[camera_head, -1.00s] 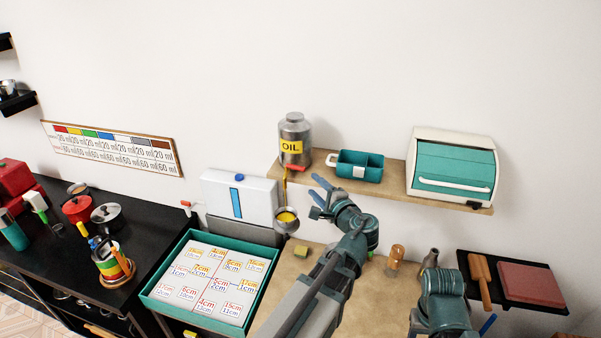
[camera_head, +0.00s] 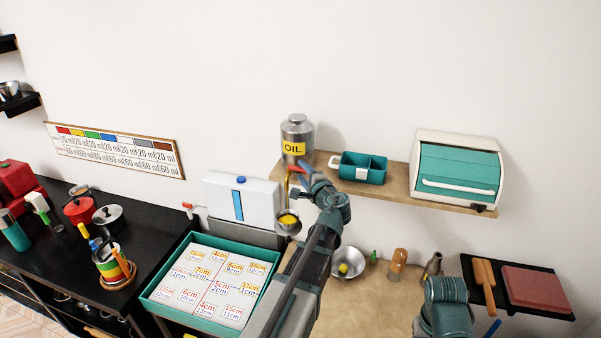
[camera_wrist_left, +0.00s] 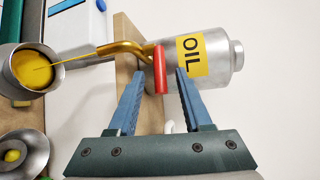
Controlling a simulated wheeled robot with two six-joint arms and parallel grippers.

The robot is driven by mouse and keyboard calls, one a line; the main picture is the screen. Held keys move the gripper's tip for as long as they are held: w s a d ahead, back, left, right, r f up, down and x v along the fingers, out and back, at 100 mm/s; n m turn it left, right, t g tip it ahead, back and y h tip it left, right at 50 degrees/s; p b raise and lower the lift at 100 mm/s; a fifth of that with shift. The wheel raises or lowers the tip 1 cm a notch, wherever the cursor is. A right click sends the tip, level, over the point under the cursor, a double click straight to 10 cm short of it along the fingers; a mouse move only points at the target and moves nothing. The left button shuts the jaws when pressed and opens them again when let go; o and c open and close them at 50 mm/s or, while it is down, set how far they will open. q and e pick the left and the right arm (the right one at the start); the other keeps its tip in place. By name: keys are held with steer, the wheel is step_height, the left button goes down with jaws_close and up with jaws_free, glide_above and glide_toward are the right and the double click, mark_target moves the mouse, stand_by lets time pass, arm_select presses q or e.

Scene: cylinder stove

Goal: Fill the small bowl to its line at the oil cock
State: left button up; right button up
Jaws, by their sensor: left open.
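The oil can (camera_head: 297,140), grey with a yellow OIL label, stands on the wooden shelf. Its brass spout (camera_wrist_left: 122,47) and red cock lever (camera_wrist_left: 160,70) show in the left wrist view. A small metal bowl (camera_head: 287,228) is below the spout, with yellow oil inside. It also shows in the left wrist view (camera_wrist_left: 12,72), where a thin yellow stream runs from the spout into it. Its fill line cannot be made out. My left gripper (camera_wrist_left: 159,74) is open, its blue fingers on either side of the lever. My right arm shows at lower right; its jaws are unclear.
A wider metal bowl (camera_head: 350,272) with a yellow item stands on the counter below. A teal caddy (camera_head: 375,170) and a bread box (camera_head: 458,175) share the shelf (camera_head: 405,192). A white tank (camera_head: 258,200) stands left of the bowl. A teal-rimmed tray (camera_head: 160,300) lies in front.

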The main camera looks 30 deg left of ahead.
arm_select(q)
steer(key=shift+x, duration=1.1)
steer(key=shift+c, duration=0.3)
jaws_close()
